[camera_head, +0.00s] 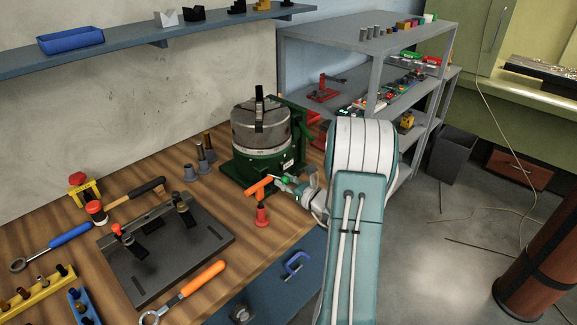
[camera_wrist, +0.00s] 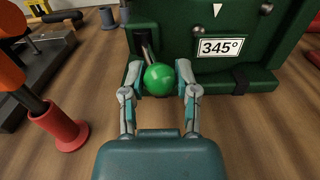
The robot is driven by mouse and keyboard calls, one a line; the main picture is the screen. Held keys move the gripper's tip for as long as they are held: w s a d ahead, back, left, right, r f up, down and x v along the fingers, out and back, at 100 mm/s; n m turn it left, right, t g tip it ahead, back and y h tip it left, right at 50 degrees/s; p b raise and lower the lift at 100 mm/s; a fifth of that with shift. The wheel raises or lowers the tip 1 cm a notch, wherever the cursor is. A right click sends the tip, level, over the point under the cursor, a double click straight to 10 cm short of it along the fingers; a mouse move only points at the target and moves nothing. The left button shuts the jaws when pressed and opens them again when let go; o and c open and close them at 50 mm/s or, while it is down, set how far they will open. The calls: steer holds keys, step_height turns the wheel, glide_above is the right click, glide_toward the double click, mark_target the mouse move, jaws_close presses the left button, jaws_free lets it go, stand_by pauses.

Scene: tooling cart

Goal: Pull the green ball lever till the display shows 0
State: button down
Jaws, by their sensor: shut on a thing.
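The green ball lever (camera_wrist: 159,79) has a shiny green ball on a dark metal rod. In the wrist view my gripper (camera_wrist: 159,84) has its two fingers on either side of the ball, shut on it. In the head view the green rotary table (camera_head: 262,165) stands on the wooden bench with a grey chuck (camera_head: 260,128) on top. My gripper (camera_head: 292,184) is at its front right edge, and the ball is mostly hidden there.
An orange-handled tool in a red holder (camera_head: 262,215) stands close to the left of my gripper. A dark fixture plate (camera_head: 165,255) and hand tools lie on the bench to the left. Grey shelves (camera_head: 370,45) stand behind on the right.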

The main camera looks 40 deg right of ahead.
steer(key=shift+d, duration=0.1)
stand_by(0.3)
steer(key=shift+s+a+f, duration=0.15)
steer(key=shift+a, duration=2.15)
steer(key=shift+d+f, duration=0.1)
